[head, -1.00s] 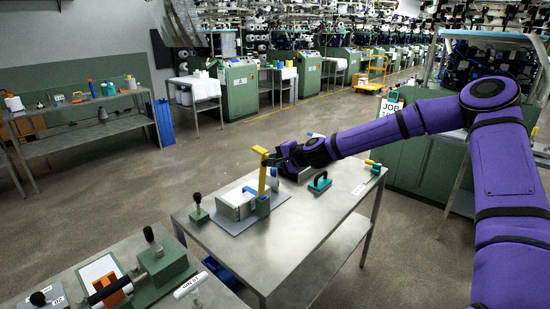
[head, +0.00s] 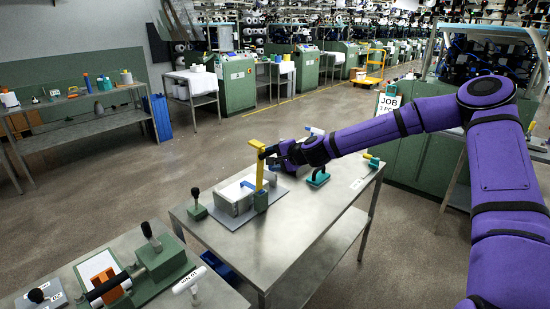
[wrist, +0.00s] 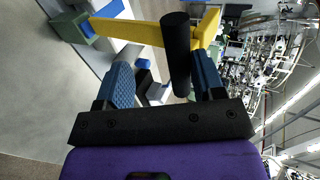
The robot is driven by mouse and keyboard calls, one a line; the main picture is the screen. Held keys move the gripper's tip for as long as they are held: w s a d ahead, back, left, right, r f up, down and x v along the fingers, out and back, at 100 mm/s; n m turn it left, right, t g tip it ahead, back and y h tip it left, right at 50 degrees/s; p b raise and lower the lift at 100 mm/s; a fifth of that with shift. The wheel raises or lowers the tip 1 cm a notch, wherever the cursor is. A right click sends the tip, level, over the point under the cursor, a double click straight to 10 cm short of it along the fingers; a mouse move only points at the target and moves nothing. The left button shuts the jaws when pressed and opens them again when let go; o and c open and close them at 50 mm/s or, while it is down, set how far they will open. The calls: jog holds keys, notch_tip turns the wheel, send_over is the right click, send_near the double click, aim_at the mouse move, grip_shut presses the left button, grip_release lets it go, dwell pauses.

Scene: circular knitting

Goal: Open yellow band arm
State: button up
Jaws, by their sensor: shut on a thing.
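The yellow band arm (head: 259,170) stands nearly upright at the right side of a small grey fixture (head: 233,200) on the metal table. In the wrist view the yellow arm (wrist: 120,30) runs across the top, from a green block (wrist: 72,28) at the left to a black cylindrical handle (wrist: 176,60). My gripper (head: 268,153) is at the arm's top end, reaching in from the right. The far finger contact is partly hidden.
The metal table (head: 290,235) also holds a teal-handled tool (head: 318,178) under my arm and a black-knobbed green block (head: 196,206) at the left. A nearer bench (head: 215,290) carries a green clamp (head: 160,260). Floor to the left is clear.

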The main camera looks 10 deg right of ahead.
jog(key=v, duration=1)
jog(key=shift+s+d+r, duration=0.2)
jog(key=shift+s+r, duration=0.05)
jog(key=s+a+f+n+g+h, duration=0.25)
jog(key=s+n+g, duration=0.35)
jog(key=s, duration=0.4)
jog(key=s+d+r+n+h, duration=0.1)
jog(key=s+d+r, duration=0.1)
jog(key=s+r, duration=0.5)
jog(key=s+d+r+n+h, duration=0.2)
jog(key=s+r, duration=0.5)
jog(key=s, duration=0.7)
jog(key=s+d+r+n+h, duration=0.1)
jog(key=s+d+r, duration=0.3)
jog(key=s+r, duration=0.4)
jog(key=shift+s+n+t+h, duration=0.35)
jog(key=shift+s+h, duration=0.2)
jog(key=shift+s, duration=0.65)
